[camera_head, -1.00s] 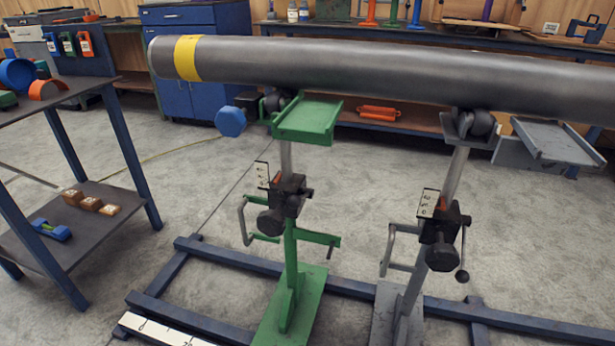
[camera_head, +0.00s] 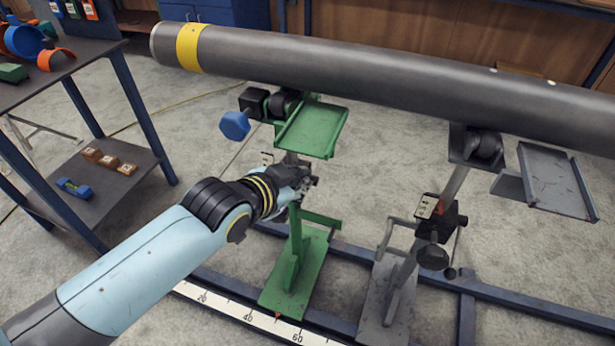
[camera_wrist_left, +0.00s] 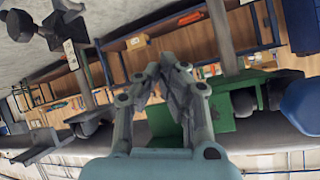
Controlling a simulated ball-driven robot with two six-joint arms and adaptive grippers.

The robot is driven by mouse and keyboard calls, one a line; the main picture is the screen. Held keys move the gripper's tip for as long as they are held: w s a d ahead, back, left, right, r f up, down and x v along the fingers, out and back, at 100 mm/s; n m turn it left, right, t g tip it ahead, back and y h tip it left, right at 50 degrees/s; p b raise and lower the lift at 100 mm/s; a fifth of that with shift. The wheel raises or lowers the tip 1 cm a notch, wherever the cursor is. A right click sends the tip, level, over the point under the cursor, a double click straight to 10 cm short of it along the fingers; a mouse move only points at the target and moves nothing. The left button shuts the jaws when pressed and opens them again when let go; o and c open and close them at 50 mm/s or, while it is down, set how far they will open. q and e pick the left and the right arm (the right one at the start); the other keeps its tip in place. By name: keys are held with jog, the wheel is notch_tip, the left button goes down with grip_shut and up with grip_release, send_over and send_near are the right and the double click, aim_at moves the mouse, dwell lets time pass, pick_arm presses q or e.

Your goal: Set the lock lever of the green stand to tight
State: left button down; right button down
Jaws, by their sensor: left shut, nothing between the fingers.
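The green stand (camera_head: 297,262) stands on the floor frame under the pipe, its green tray (camera_head: 312,128) at the top. My left gripper (camera_head: 306,180) is at the stand's post below the tray, in front of the clamp block. The gripper and wrist hide most of that block, so I cannot see the lock lever or its setting. In the left wrist view the fingers (camera_wrist_left: 172,62) are closed together and empty, with the grey post (camera_wrist_left: 220,35) and green tray (camera_wrist_left: 232,112) beyond them. Contact with the stand cannot be told. My right gripper is not in view.
The grey pipe (camera_head: 400,78) with a yellow band lies across above the stands. A grey stand (camera_head: 390,290) with a black clamp is to the right. A blue knob (camera_head: 235,125) juts out left of the green tray. A shelf table (camera_head: 110,175) is at left.

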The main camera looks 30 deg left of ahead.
pick_arm(q)
jog(key=b+x, duration=0.2)
jog(key=x, duration=0.9)
jog(key=shift+s+a+f, duration=0.2)
jog(key=shift+s+f, duration=0.15)
jog(key=shift+s, duration=0.3)
jog(key=shift+s+a+f, duration=0.15)
jog(key=shift+s+f, duration=0.2)
jog(key=shift+s, duration=0.25)
jog(key=shift+s+a+f, duration=0.2)
jog(key=shift+s+f, duration=0.15)
jog(key=shift+s, duration=0.3)
